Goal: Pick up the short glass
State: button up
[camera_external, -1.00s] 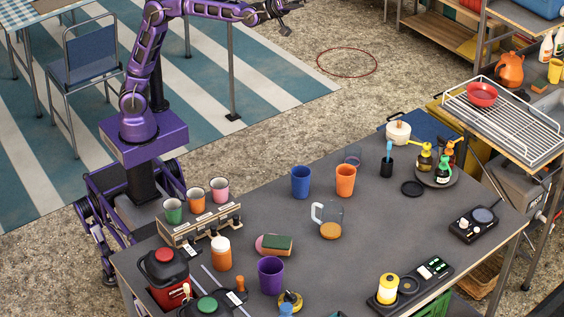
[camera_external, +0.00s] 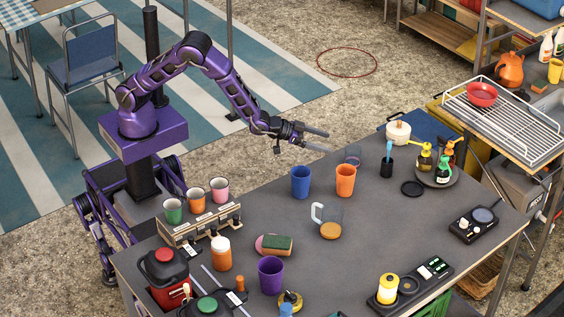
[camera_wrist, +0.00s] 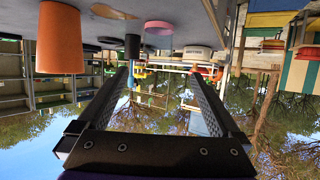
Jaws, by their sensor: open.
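A short see-through glass (camera_external: 352,155) with a purple-pink tint stands near the far edge of the table, just behind the orange cup (camera_external: 345,180). In the wrist view, which looks upside down, a pink round shape (camera_wrist: 158,27) that seems to be this glass shows at the top middle, with the orange cup at the left. My gripper (camera_external: 328,142) is open and empty, its two fingers apart, at the table's far edge to the left of the glass. The fingers also frame the middle of the wrist view (camera_wrist: 157,74).
A blue cup (camera_external: 301,182) stands left of the orange cup. A black holder with a blue utensil (camera_external: 387,165) stands right of the glass, with a white pot (camera_external: 398,132) beyond. A clear jug (camera_external: 328,213) stands nearer.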

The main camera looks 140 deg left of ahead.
aim_at(347, 149)
jog(key=x, duration=0.9)
jog(key=shift+x, duration=2.65)
jog(key=shift+w+r, duration=0.15)
jog(key=shift+w, duration=0.05)
jog(key=c, duration=1.3)
